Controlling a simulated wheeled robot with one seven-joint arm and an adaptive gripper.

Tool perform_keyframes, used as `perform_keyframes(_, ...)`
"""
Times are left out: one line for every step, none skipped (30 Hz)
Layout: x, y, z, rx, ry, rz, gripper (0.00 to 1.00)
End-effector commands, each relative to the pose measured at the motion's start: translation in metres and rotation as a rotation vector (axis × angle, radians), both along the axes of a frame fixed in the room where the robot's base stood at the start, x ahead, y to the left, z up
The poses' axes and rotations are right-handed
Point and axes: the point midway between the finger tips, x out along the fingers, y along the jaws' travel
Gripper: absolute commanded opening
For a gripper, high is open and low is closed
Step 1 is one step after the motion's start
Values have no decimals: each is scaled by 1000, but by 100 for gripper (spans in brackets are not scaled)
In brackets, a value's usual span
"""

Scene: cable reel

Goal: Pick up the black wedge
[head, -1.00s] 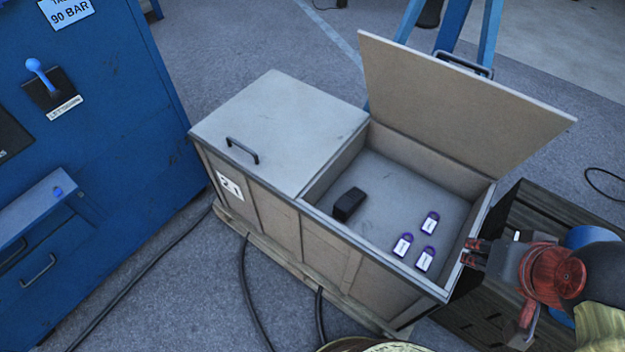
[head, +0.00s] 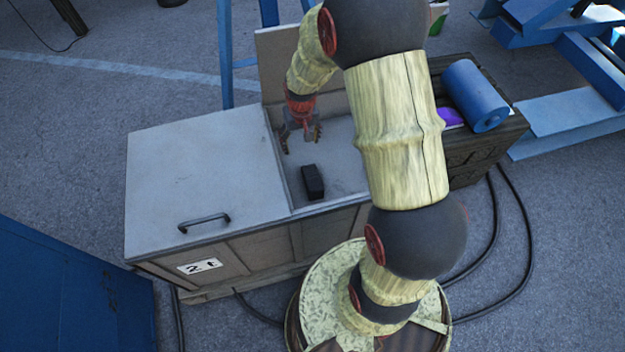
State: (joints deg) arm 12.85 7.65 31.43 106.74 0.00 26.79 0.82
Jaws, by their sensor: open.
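The black wedge (head: 313,182) lies on the floor of the open right compartment of the crate (head: 235,257), near its front wall and close to the closed lid half. My gripper (head: 301,142) points down over the same compartment, behind the wedge in the picture. Its fingers are apart, with nothing between them, and the wedge is clear of them. My arm hides the right part of the compartment.
The closed lid half (head: 200,180) with its handle (head: 204,222) is left of the opening. The raised lid (head: 280,62) stands behind, partly hidden by my arm. A dark slatted crate (head: 508,125) with a blue roll (head: 474,95) stands at right.

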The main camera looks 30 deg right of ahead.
Motion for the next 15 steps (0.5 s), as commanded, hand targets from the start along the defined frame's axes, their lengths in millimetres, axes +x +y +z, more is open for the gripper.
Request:
perform_keyframes(-3, -8, -31, 8, 33, -17, 67)
perform_keyframes(-3, -12, -46, 11, 44, -25, 67)
perform_keyframes(-4, -16, -66, 15, 58, -35, 67)
perform_keyframes(-6, -20, -81, 17, 68, -42, 67)
perform_keyframes(-8, -22, -94, 20, 78, -49, 67)
perform_keyframes(-11, -25, -110, 23, 88, -56, 67)
perform_keyframes(-14, -27, -121, 25, 96, -62, 67)
perform_keyframes(-16, -29, -131, 26, 102, -67, 67)
perform_keyframes(-19, -30, -142, 29, 108, -72, 67)
perform_keyframes(-21, -31, -149, 30, 113, -75, 67)
perform_keyframes(-23, -32, -155, 32, 117, -78, 67)
perform_keyframes(-24, -33, -161, 33, 121, -81, 67)
perform_keyframes(-25, -33, -165, 33, 123, -82, 67)
perform_keyframes(-26, -33, -168, 34, 124, -83, 67)
perform_keyframes(-27, -34, -173, 34, 124, -84, 67)
